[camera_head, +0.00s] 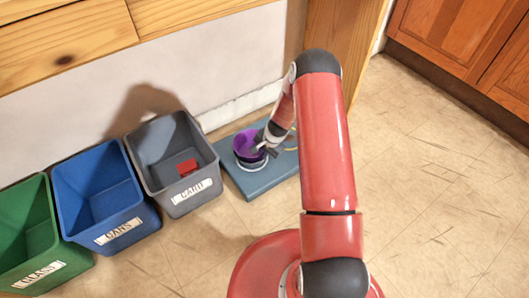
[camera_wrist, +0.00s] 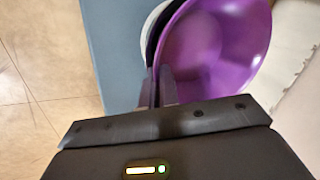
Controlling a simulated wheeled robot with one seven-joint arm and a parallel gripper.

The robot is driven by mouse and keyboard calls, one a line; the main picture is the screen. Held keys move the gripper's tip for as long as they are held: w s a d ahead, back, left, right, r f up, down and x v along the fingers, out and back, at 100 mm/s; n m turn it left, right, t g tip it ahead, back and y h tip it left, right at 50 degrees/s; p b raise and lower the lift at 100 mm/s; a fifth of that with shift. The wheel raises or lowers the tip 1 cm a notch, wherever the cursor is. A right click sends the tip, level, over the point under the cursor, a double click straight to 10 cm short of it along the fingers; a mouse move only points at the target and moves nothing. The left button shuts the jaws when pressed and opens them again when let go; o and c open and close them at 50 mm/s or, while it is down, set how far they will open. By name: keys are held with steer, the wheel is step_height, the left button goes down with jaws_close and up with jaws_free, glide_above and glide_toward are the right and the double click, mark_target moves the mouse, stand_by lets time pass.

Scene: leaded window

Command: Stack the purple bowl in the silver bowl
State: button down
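The purple bowl (camera_head: 246,141) is low over the blue-grey slab in the head view, with its open side up. It fills the upper middle of the wrist view (camera_wrist: 215,45). My gripper (camera_head: 262,147) is at the bowl's right side, its two dark fingers (camera_wrist: 158,82) close together with the bowl's rim pinched between them. A pale curved edge (camera_wrist: 144,42) shows just beyond the purple bowl in the wrist view, probably the silver bowl. It is mostly hidden behind the purple bowl, and I cannot tell whether the two touch.
The blue-grey slab (camera_head: 262,184) lies on the tiled floor by the white wall. A grey bin (camera_head: 181,198) with a red item inside stands close to its left, then a blue bin (camera_head: 115,225) and a green bin (camera_head: 35,255). Floor at right is clear.

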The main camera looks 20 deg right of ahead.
steer(key=shift+f+b, duration=0.4)
steer(key=shift+s+f, duration=0.1)
steer(key=shift+f, duration=0.2)
